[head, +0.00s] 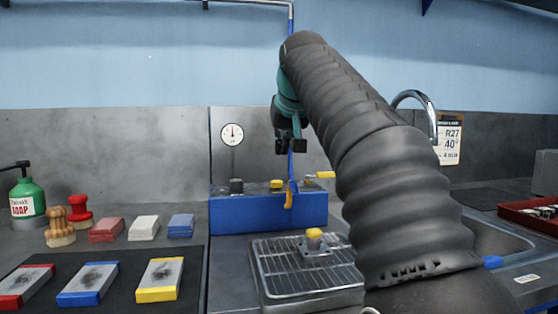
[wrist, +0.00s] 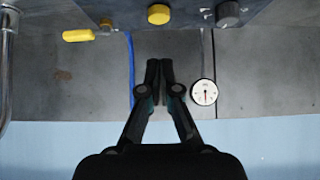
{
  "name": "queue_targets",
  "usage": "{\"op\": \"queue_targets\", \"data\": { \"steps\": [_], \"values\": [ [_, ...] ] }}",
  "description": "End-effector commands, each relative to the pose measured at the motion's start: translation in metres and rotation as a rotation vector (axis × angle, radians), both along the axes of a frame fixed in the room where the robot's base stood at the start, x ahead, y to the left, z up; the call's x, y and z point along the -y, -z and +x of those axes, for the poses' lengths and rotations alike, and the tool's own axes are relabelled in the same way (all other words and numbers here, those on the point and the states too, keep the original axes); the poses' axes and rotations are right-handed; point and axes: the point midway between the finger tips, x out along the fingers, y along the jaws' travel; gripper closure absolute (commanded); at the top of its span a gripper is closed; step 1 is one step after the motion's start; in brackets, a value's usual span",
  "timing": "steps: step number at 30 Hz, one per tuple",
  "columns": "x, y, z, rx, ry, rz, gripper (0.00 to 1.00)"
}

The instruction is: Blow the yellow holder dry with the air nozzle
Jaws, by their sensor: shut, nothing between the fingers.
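The yellow holder (head: 315,240), a grey metal block with a yellow top, sits on the wire rack of a metal tray (head: 262,277) in the head view. What looks like the air nozzle (head: 290,195), a blue and orange piece under a blue hose, hangs in front of the blue box. My gripper (head: 291,148) is above the blue box, high over the rack and apart from the holder. In the wrist view my gripper (wrist: 160,65) is shut and empty, with its fingertips together. The holder does not show in the wrist view.
The blue box (head: 240,213) carries a dark knob (wrist: 228,14), a yellow button (wrist: 159,14) and a yellow-handled valve (wrist: 78,35). A gauge (head: 232,134) is on the wall. Blocks, brushes and a soap bottle (head: 27,197) stand left. A sink (head: 490,238) and tap are right.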

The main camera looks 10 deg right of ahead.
Motion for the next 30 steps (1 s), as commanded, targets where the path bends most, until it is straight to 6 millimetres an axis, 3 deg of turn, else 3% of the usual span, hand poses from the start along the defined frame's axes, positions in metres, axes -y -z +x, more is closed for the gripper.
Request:
{"op": "queue_targets", "data": {
  "steps": [9,30],
  "values": [
    [0.000,-0.025,-0.024,0.002,0.000,0.000,1.00],
    [0.000,-0.026,-0.026,0.003,0.000,0.000,1.00]
  ]
}}
